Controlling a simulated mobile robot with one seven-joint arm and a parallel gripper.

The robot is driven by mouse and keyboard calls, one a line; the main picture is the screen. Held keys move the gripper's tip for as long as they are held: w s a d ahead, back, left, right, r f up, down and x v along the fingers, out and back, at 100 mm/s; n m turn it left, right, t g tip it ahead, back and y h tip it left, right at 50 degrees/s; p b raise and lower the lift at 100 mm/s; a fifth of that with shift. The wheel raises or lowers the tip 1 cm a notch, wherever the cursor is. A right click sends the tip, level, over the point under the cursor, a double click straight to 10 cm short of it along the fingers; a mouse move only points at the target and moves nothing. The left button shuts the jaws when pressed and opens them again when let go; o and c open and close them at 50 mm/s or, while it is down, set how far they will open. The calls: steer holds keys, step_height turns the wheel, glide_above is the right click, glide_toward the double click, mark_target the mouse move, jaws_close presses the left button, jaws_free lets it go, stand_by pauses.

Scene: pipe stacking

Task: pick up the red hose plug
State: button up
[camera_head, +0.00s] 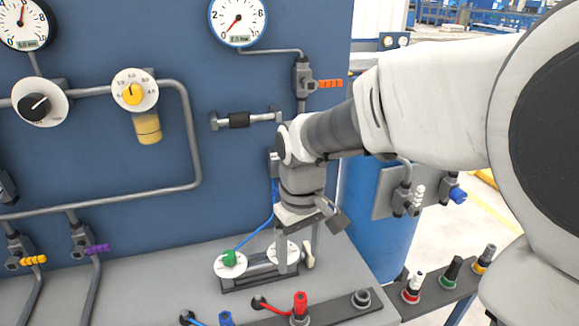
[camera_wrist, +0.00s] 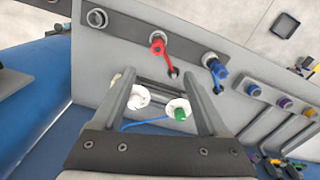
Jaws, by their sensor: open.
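The red hose plug (camera_head: 300,303) stands upright on a dark strip along the bench's front, with a short red hose running to its left. In the wrist view the red plug (camera_wrist: 157,45) lies ahead of my fingertips, about between their lines. My gripper (camera_head: 298,262) is open and points down, behind the plug and over the area of two white discs. The wrist view shows both fingers (camera_wrist: 160,68) spread with nothing held. The plug is apart from the fingers.
A blue plug (camera_head: 226,318) stands left of the red one, and a bare grey fitting (camera_head: 361,298) to its right. A green plug (camera_head: 229,258) with a blue hose sits on a white disc near my gripper. The blue panel (camera_head: 230,120) with gauges and pipes rises behind.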

mark_target(300, 305)
step_height(300, 305, down, 11)
steer(key=shift+f+b, duration=0.15)
steer(key=shift+b, duration=0.95)
steer(key=shift+d+f+b, duration=0.2)
steer(key=shift+f+b, duration=0.45)
steer(key=shift+f, duration=2.4)
jaws_close()
steer(key=shift+w, duration=0.1)
